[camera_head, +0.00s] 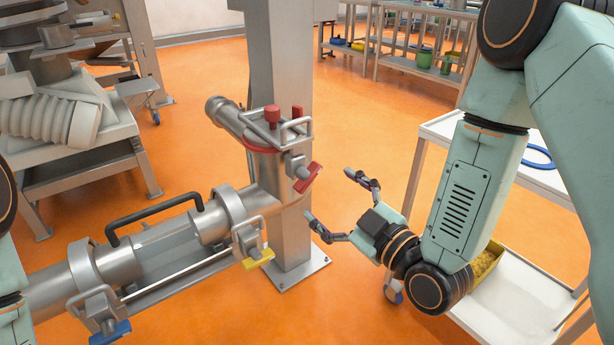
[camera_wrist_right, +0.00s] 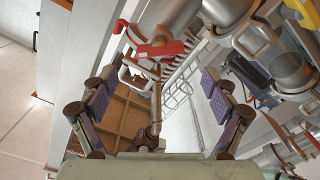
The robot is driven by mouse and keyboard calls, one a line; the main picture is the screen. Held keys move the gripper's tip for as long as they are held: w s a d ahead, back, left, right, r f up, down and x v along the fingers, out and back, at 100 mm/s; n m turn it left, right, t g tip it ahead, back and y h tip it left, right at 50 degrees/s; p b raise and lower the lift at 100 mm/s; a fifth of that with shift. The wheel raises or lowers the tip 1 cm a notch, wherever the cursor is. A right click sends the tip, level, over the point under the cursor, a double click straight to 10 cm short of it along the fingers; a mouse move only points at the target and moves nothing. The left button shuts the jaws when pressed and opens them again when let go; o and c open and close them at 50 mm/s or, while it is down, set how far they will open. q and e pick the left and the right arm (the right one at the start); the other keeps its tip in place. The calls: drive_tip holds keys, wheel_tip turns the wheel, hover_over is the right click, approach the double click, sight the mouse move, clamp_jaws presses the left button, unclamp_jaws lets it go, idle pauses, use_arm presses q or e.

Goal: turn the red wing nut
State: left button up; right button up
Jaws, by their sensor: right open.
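The red wing nut (camera_head: 307,178) sits on a clamp at the upper end of the metal pipe assembly, beside the grey post. It also shows in the right wrist view (camera_wrist_right: 158,49), top centre, beyond and between my fingertips. My right gripper (camera_head: 328,194) is open and empty, to the right of the wing nut and apart from it, with its fingers pointing toward the pipe. Both its fingers show spread wide in the right wrist view (camera_wrist_right: 158,76). My left gripper is not in view; only parts of my left arm show at the left edge.
A yellow wing nut (camera_head: 258,258) and a blue wing nut (camera_head: 110,332) sit lower on the pipe. A black handle (camera_head: 150,214) arches above it. The grey post (camera_head: 284,130) stands close behind the red wing nut. A white cart (camera_head: 515,300) stands at right.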

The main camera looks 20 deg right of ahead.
sight(310, 180)
drive_tip(key=shift+n, duration=0.8)
drive_tip(key=shift+b+x, duration=0.9)
drive_tip(key=shift+x, duration=3.05)
drive_tip(key=shift+f, duration=0.1)
drive_tip(key=shift+c, duration=0.4)
drive_tip(key=c, duration=1.1)
